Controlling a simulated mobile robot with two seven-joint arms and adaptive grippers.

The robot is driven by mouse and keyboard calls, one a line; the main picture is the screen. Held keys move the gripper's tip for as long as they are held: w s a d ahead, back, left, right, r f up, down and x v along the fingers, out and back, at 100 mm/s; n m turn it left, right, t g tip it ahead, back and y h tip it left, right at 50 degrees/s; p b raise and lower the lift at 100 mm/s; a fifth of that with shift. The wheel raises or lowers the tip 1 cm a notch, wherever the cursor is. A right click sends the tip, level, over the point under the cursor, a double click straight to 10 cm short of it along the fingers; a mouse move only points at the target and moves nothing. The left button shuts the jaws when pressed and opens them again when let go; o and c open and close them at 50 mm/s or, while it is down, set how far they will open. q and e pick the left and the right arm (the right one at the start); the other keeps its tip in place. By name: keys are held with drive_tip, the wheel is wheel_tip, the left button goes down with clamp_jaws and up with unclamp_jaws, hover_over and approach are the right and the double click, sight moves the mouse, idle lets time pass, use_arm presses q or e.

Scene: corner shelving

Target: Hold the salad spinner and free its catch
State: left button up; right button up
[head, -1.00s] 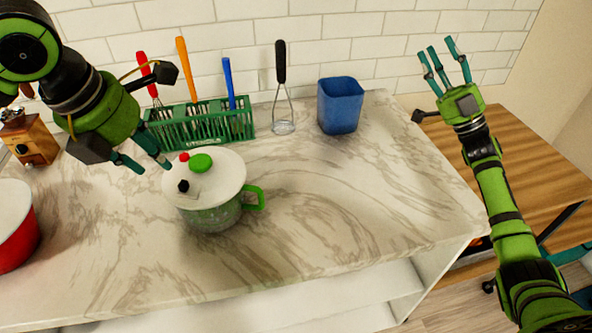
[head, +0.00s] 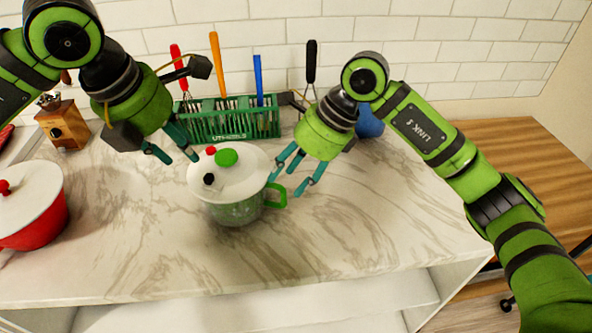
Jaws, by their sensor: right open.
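The salad spinner (head: 236,212) stands upright on the marble counter, with a white lid (head: 250,184), a green side handle (head: 277,196), and a green knob, a red button and a black knob on top. Which of these is the catch I cannot tell. My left gripper (head: 172,155) is open and empty, just left of the lid and apart from it. My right gripper (head: 294,173) is open, fingers spread and pointing down, right of the lid above the handle. Whether a finger touches the spinner is unclear.
A green utensil rack (head: 228,121) with several tools stands behind the spinner. A blue cup (head: 369,121) is partly hidden behind my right arm. A red pot (head: 38,220) and a wooden grinder (head: 62,124) are at the left. The counter's front right (head: 380,225) is clear.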

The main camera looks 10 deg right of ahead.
sight(285, 190)
drive_tip(key=shift+w+d+f+n+t+h, duration=0.15)
drive_tip(key=shift+f+n+h, duration=0.2)
drive_tip(key=shift+h, duration=0.1)
drive_tip(key=shift+w+d+f+n+t+h, duration=0.15)
drive_tip(key=shift+f+n+h, duration=0.15)
drive_tip(key=shift+h, duration=0.15)
drive_tip(key=shift+x, duration=3.15)
drive_tip(key=shift+w, duration=0.1)
clamp_jaws()
drive_tip(key=shift+c, duration=1.1)
unclamp_jaws()
